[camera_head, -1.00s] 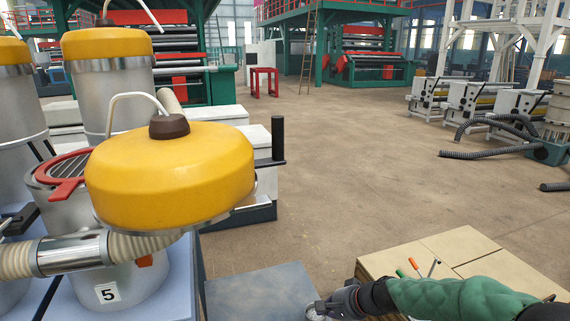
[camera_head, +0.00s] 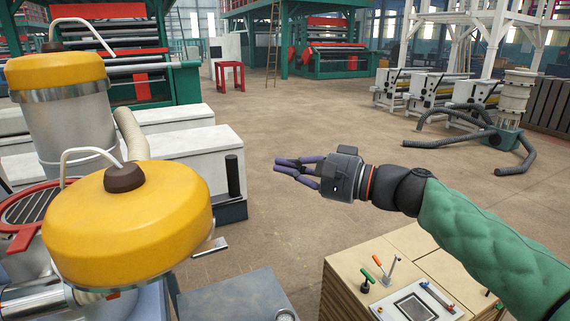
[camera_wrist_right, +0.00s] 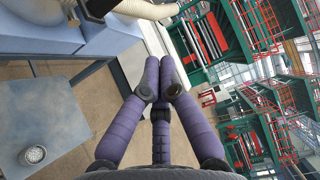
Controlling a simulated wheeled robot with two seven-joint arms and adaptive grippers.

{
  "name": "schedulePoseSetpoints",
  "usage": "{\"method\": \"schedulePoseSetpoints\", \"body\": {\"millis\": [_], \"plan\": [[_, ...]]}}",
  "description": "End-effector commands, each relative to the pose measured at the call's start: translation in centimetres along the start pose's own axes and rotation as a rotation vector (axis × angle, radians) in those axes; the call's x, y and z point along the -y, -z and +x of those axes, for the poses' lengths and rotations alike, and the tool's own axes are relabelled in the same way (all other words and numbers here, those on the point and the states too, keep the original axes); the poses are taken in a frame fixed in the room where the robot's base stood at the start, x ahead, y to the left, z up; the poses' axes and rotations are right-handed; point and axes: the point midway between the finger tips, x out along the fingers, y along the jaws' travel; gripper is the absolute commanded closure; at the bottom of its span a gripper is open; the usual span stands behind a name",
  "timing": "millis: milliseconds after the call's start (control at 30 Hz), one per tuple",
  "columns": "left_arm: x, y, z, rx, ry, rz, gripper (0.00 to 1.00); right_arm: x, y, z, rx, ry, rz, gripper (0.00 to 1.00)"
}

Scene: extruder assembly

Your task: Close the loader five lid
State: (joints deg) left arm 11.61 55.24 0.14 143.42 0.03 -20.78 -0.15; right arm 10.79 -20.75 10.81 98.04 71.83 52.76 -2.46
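The loader five lid (camera_head: 125,225) is a round yellow cap with a brown knob and a white hose, at the lower left of the head view. It sits off to the right of a red-rimmed opening with a grate (camera_head: 28,208), leaving that opening exposed. My right gripper (camera_head: 284,171) is raised to the right of the lid, clearly apart from it. Its purple fingers are extended, with gaps between them and nothing held; they also show in the wrist view (camera_wrist_right: 160,85). My left gripper is out of view.
Another loader with a yellow lid (camera_head: 55,70) stands behind. A wooden cabinet with a control panel (camera_head: 345,284) is at the lower right, below my right arm. A grey-blue surface (camera_head: 228,300) lies right of the lid. The floor beyond is open.

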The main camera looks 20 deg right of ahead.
Motion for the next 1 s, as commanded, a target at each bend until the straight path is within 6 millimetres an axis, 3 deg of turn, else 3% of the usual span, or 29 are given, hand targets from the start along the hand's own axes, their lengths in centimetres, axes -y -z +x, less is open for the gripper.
{"method": "schedulePoseSetpoints", "body": {"millis": [200, 433, 700, 1000], "plan": [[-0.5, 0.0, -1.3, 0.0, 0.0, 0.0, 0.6, 0.2, -0.1, 4.1, 0.005, -0.001, 0.003, 1.0], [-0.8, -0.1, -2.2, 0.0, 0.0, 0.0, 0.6, 0.1, -0.1, 7.6, 0.003, -0.003, 0.002, 1.0], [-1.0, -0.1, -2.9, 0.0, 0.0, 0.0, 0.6, 0.1, -2.8, 6.4, 0.0, -0.001, 0.0, 1.0], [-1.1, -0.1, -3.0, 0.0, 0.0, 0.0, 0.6, 0.0, -3.8, 6.1, -0.001, -0.001, 0.001, 1.0]]}}
